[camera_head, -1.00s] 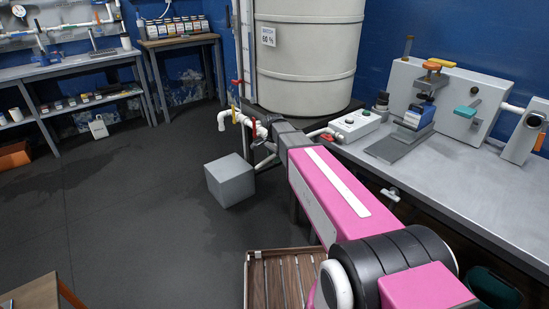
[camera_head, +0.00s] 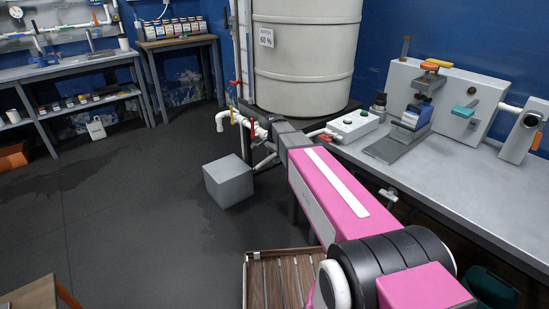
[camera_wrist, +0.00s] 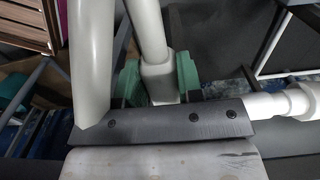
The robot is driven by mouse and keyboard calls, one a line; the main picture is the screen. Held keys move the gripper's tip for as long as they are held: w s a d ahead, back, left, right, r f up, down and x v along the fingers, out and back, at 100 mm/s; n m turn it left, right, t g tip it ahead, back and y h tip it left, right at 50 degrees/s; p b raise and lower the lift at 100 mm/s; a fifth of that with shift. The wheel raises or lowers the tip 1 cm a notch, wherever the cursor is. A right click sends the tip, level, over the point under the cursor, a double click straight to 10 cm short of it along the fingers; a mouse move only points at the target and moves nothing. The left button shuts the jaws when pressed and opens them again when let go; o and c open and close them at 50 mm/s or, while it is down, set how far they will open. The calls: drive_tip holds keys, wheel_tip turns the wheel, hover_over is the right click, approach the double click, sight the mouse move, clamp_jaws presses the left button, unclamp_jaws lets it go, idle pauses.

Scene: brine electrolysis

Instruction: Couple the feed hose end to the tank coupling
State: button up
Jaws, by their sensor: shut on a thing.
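My gripper (camera_wrist: 158,82) has green finger pads. They are shut on a white tubular piece with a thicker collar, which appears to be the feed hose end (camera_wrist: 156,72). A thick white tube (camera_wrist: 91,60) runs beside it on the left in the wrist view; where it leads is hidden. In the head view my arm reaches to the white pipework (camera_head: 236,119) at the lower left of the big tank (camera_head: 305,60), and my gripper is mostly hidden there. The tank coupling is not clearly distinguishable, and I cannot tell whether the hose end touches it.
A grey box (camera_head: 229,181) stands on the floor left of my arm. Red and yellow valve handles sit on the pipework. The workbench (camera_head: 465,180) on the right holds a control box (camera_head: 352,125) and apparatus. A slatted wooden piece (camera_head: 280,280) lies below. The floor at left is open.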

drive_tip(key=shift+w, duration=0.1)
drive_tip(key=o, duration=1)
wheel_tip(320, 180, up, 10)
drive_tip(key=r, duration=0.1)
drive_tip(key=s+d+f+n, duration=0.3)
drive_tip(key=s+f, duration=0.2)
drive_tip(key=s, duration=0.3)
drive_tip(key=s+d+f+n, duration=0.3)
drive_tip(key=s+f+n, duration=0.1)
drive_tip(key=s, duration=0.3)
drive_tip(key=s+d+f+n, duration=0.4)
drive_tip(key=s+f, duration=0.2)
drive_tip(key=s, duration=0.2)
drive_tip(key=shift+s, duration=0.3)
